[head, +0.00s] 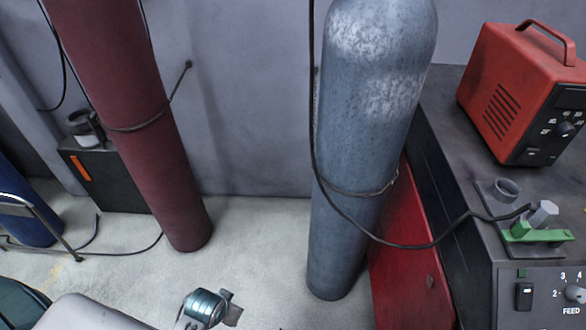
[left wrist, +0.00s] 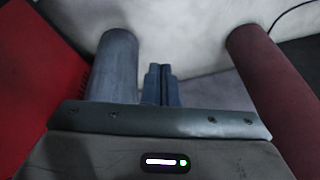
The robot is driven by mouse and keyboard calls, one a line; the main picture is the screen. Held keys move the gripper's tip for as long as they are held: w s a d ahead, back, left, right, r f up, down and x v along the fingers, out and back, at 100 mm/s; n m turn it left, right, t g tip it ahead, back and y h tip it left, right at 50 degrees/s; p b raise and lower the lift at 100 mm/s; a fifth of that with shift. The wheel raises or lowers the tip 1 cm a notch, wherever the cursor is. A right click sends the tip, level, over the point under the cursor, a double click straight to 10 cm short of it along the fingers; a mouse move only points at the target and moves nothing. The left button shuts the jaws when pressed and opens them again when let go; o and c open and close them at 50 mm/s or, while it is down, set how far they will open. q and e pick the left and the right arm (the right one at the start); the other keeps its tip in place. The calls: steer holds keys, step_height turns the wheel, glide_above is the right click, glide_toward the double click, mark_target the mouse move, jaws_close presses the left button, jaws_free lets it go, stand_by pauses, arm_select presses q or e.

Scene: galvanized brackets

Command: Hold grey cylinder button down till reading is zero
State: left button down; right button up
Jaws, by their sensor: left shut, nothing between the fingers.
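The grey cylinder (head: 365,130) stands on the floor against the wall in the middle of the head view, with a dark hose looped around it. Its upper end is cut off by the frame. I see no button or reading on it. The grey cylinder also shows at the left of the left wrist view (left wrist: 115,60). My left gripper (left wrist: 161,70) is shut and empty, its fingers side by side to the right of the grey cylinder in that view. Part of my left arm shows at the bottom of the head view. My right gripper is out of view.
A dark red cylinder (head: 135,120) stands left of the grey one. A red cabinet (head: 405,265) and a bench with a red welding unit (head: 510,95) are at right. A dark hose (head: 430,245) hangs across. Bare floor (head: 255,235) lies between the cylinders.

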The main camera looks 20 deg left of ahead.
arm_select(q)
steer(key=w+d+r+m+t+h+p, duration=0.1)
steer(key=w+d+r+m+t, duration=0.25)
steer(key=w+r, duration=0.85)
steer(key=w+d+r+m+t+h, duration=0.1)
steer(key=w+d+r+m+t, duration=0.3)
steer(key=r, duration=1.3)
steer(key=w+r+m+t+h+p, duration=0.15)
steer(key=w+r+t, duration=0.35)
steer(key=w+r, duration=0.75)
step_height(320, 180, up, 32)
steer(key=d+m+t+b, duration=0.1)
steer(key=d+m+t, duration=0.1)
steer(key=m+t, duration=0.4)
steer(key=t, duration=0.3)
steer(key=shift+d+m+t, duration=0.2)
steer(key=shift+m+t, duration=0.1)
steer(key=shift+t, duration=0.05)
steer(key=shift+w+f+h, duration=0.1)
steer(key=shift+h, duration=0.15)
